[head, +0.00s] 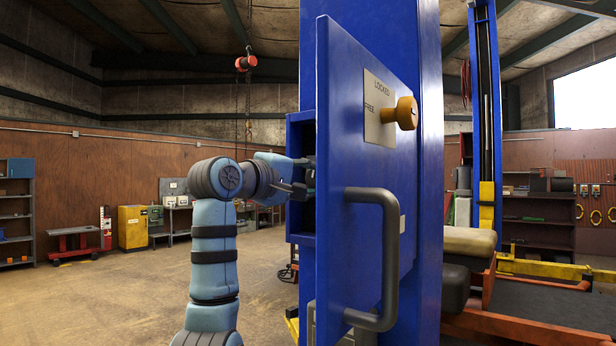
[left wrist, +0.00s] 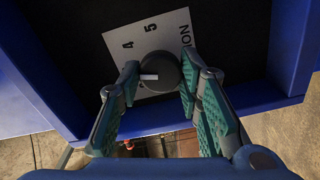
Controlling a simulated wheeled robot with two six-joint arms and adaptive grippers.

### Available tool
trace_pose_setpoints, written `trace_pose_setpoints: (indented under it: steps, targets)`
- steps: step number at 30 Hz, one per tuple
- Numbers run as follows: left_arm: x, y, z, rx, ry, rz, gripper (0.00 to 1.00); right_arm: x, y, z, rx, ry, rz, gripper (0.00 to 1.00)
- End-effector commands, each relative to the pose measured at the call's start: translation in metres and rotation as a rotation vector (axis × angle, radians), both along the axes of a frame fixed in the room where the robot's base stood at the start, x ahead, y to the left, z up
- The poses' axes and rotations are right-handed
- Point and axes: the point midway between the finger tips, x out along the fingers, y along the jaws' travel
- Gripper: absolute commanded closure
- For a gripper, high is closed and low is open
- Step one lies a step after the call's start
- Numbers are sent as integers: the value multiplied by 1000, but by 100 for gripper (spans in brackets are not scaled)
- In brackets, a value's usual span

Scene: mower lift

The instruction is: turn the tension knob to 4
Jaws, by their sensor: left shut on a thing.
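The tension knob (left wrist: 162,71) is a dark round knob on a light dial plate (left wrist: 172,33) inside a blue box, in the left wrist view. The plate shows 4, 5 and the letters "ION". The knob's white mark points left, below the 4; whatever number lies there is hidden by a finger. My left gripper (left wrist: 160,75) is shut on the knob, one green-padded finger on each side. In the head view my left gripper (head: 303,174) reaches into the blue box from the left; the knob is hidden there. My right gripper is not in view.
A blue door panel (head: 345,160) stands beside the box, with a grey handle (head: 388,260) and a yellow knob (head: 407,112) on a plate marked LOCKED and FREE. The blue box walls (left wrist: 40,75) are close around my left fingers. Open floor (head: 110,300) lies to the left.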

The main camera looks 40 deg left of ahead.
Motion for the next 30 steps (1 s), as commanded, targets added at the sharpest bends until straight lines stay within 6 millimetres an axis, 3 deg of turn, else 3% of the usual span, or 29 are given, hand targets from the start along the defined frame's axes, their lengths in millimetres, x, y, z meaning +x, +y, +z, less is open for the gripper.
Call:
trace_pose_setpoints:
  steps: [15, 30]
  targets:
    - [-1, 1, 4, 395, 2, 4, 96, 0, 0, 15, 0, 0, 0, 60]
    - [-1, 1, 4, 515, 2, 6, 96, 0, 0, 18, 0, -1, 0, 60]
